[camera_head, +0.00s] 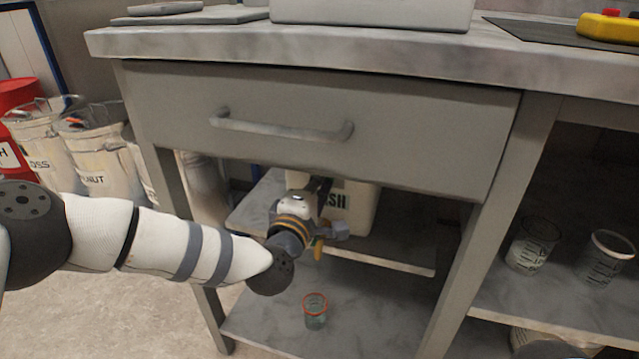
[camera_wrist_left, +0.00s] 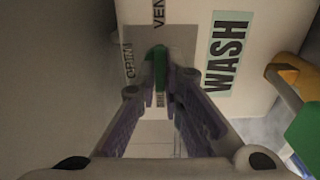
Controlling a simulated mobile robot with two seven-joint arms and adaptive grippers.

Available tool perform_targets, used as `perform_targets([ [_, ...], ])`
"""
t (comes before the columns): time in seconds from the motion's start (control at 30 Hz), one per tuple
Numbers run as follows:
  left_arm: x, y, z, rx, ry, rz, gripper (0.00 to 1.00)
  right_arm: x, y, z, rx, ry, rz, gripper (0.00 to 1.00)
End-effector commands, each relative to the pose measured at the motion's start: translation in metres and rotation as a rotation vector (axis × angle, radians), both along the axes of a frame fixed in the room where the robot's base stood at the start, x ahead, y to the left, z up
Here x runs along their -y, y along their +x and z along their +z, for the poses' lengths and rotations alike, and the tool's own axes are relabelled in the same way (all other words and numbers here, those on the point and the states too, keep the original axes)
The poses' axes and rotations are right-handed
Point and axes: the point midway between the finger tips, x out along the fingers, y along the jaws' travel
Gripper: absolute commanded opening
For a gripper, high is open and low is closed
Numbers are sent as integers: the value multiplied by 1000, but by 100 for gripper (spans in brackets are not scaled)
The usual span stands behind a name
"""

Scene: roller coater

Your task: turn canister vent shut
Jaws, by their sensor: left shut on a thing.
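The white canister (camera_head: 362,208) with a WASH label stands on the shelf under the drawer, partly hidden by my left arm. In the left wrist view its face (camera_wrist_left: 187,14) shows a grey vent plate (camera_wrist_left: 187,38) marked VENT and OPEN; another small marking below is unreadable. A green vent handle (camera_wrist_left: 159,72) lies along the picture's vertical, between my fingertips. My left gripper (camera_wrist_left: 161,70) is shut on this handle. In the head view my left gripper (camera_head: 322,188) is at the canister, its fingertips hard to make out. My right gripper is not in view.
A yellow-and-green tap (camera_wrist_left: 296,85) sits right of the fingers in the wrist view. The drawer (camera_head: 320,125) overhangs the arm. A red-rimmed beaker (camera_head: 315,312) stands on the lower shelf. Glass beakers (camera_head: 531,246) stand on the right shelf; bins (camera_head: 98,150) at left.

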Motion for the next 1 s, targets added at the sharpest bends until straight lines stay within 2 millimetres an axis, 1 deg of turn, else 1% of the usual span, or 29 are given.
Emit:
perform_targets([
  [0.03,2,-2,-3,-9,-8,-6,0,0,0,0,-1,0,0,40],
  [0.57,2,-2,-3,-15,-26,-7,0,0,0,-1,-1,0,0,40],
  [0.6,2,-2,-2,-15,-26,-7,15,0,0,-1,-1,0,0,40],
  [0.67,2,-2,-2,-15,-26,-6,28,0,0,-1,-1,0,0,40],
  [0.93,1,-1,-1,-10,-25,-3,28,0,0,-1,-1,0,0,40],
  [1.0,0,-4,-1,-12,-26,-3,28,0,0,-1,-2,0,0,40],
])
